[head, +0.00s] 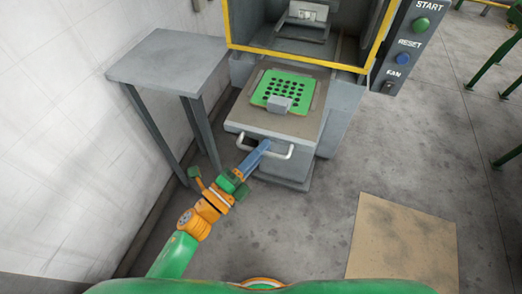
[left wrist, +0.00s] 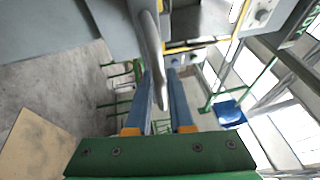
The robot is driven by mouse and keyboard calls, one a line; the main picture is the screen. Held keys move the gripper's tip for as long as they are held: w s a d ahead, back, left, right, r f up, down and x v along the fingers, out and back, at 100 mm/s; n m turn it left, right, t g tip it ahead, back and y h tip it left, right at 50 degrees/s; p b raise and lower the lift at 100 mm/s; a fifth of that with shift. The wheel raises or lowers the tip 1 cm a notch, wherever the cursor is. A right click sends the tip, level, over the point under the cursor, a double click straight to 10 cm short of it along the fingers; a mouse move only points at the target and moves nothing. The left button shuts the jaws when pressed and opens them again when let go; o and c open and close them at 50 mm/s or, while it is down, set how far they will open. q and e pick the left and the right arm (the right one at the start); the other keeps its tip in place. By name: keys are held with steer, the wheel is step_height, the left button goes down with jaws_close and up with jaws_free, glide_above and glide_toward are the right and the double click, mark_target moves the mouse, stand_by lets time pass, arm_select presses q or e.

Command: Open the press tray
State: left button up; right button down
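The press tray (head: 305,124) is a grey slab at the front of the press, below the yellow-edged opening. A green perforated plate (head: 271,88) with a small grey block (head: 279,104) lies on it. A pale bar handle (head: 284,155) runs along the tray's front; it also shows in the left wrist view (left wrist: 152,45). My left gripper (head: 262,146) reaches the handle from the front. In the left wrist view its two blue fingers (left wrist: 160,78) stand apart, with the handle between them and some gap visible. Whether a finger touches the handle I cannot tell. My right gripper is out of view.
A grey side table (head: 168,62) stands left of the press, near the white wall. A control panel (head: 404,50) with START, RESET and FAN is at the right. A tan board (head: 403,240) lies on the floor at lower right. Floor between it and the press is clear.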

arm_select(q)
steer(key=shift+o, duration=1.4)
steer(key=b+v, duration=0.1)
steer(key=v, duration=0.6)
steer(key=shift+b, duration=0.4)
